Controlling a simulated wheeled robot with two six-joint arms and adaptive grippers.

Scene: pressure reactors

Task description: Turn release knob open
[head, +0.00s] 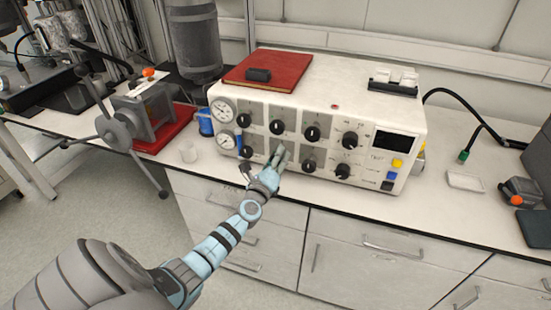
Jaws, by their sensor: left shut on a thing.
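A white control box (330,95) stands on the bench with two rows of black knobs on its front panel. My left gripper (279,155) is at the lower row, second position from the left, with its fingers shut on a knob there. The fingers hide that knob, so its angle cannot be seen. Its label is too small to read, so I cannot tell by name whether it is the release knob. Another lower-row knob (309,166) shows just to the right of the fingers. My right gripper is not in view.
Two round gauges (223,110) are at the panel's left end. A dark screen (396,142) and coloured buttons are at its right. A red plate (268,70) lies on top.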

